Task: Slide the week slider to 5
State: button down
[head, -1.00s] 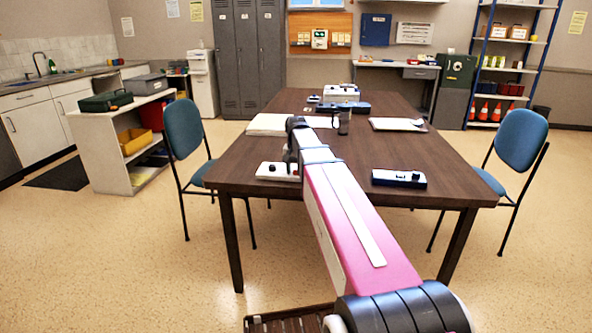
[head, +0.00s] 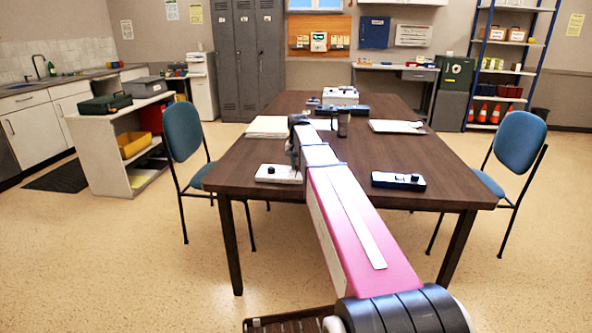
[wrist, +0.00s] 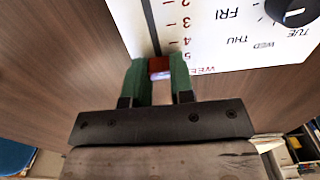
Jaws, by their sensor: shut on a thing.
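The white week panel (head: 272,176) lies at the near left edge of the brown table in the head view. The wrist view shows the panel (wrist: 215,32) with a dark slot, a column of numbers, a partly hidden red week label and a black day dial (wrist: 290,10). The red slider knob (wrist: 160,64) is at the 5 end of the slot, about level with the 5 or slightly past it. My gripper (wrist: 159,72) is shut on the knob, one green finger on each side. My arm hides the knob in the head view.
A second small device (head: 398,181) sits to the right on the table (head: 400,150). A paper stack, a dark cup (head: 343,123), a clipboard and a white box (head: 340,95) stand farther back. Blue chairs (head: 182,132) flank the table. Bare tabletop lies between these things.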

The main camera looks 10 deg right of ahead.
jog(key=shift+w, duration=0.1)
jog(key=c, duration=1)
grip_release()
jog(key=shift+o, duration=0.2)
notch_tip(320, 180, up, 11)
jog(key=shift+f, duration=0.1)
